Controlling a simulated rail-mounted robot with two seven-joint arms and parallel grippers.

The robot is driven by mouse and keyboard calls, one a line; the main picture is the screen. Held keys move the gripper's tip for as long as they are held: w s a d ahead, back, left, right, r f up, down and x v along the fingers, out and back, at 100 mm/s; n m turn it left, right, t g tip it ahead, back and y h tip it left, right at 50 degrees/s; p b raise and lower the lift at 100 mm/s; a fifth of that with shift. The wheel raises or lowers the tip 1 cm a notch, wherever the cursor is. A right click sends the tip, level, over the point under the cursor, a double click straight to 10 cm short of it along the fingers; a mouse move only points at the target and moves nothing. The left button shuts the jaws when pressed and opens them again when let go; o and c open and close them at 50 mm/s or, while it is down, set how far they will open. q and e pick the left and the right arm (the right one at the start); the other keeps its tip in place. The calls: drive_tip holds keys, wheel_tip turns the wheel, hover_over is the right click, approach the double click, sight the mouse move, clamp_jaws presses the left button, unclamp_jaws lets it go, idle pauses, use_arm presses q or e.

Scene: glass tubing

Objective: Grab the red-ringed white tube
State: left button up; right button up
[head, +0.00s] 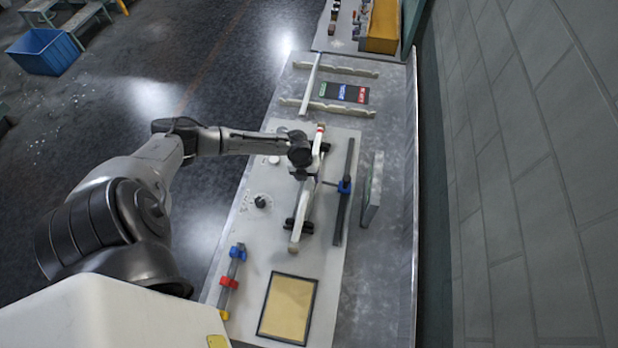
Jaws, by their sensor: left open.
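A long white tube (304,205) lies lengthwise along the pale bench plate, with a small red ring (320,128) near its far end. It rests on dark supports, one near each end. My left gripper (301,176) is over the middle-to-far part of this tube, seen from above. It is open, and its wrist hides part of the tube. I cannot tell whether the fingers touch the tube. A second white tube (311,84) lies across a pale rack farther back, and I see no red ring on it. My right gripper is out of view.
A dark rail with a blue clamp (345,187) stands close right of the tube, with a grey upright plate (372,190) beyond. A rod with blue, red and yellow clamps (230,282) and a black-framed tan pad (288,307) lie nearer. A dark labelled panel (344,92) is behind.

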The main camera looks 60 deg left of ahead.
use_arm(q)
drive_tip(key=shift+f, duration=0.3)
drive_tip(key=c, duration=1)
